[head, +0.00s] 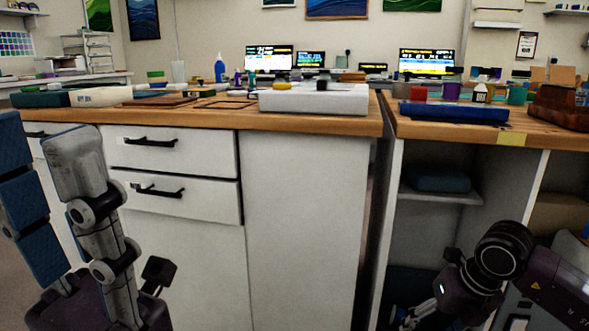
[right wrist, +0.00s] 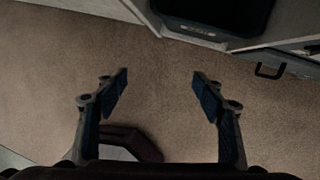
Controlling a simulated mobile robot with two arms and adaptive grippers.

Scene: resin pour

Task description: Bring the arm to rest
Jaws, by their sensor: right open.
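My left gripper (head: 42,150) is at the left of the head view, pointing up in front of the white drawers. Its blue-padded finger and its grey finger stand apart, with nothing seen between them. My right arm shows low at the right of the head view, in front of the open shelves, with its fingers hard to make out there. In the right wrist view my right gripper (right wrist: 160,80) is open and empty above the brown floor (right wrist: 160,115). Its two blue-padded fingers are wide apart.
A wooden-topped bench (head: 200,117) with white drawers (head: 165,152) stands ahead, bearing a white box (head: 315,100). A second bench on the right holds a blue tray (head: 455,112) and several pots. A dark bin (right wrist: 215,15) stands beyond my right fingers.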

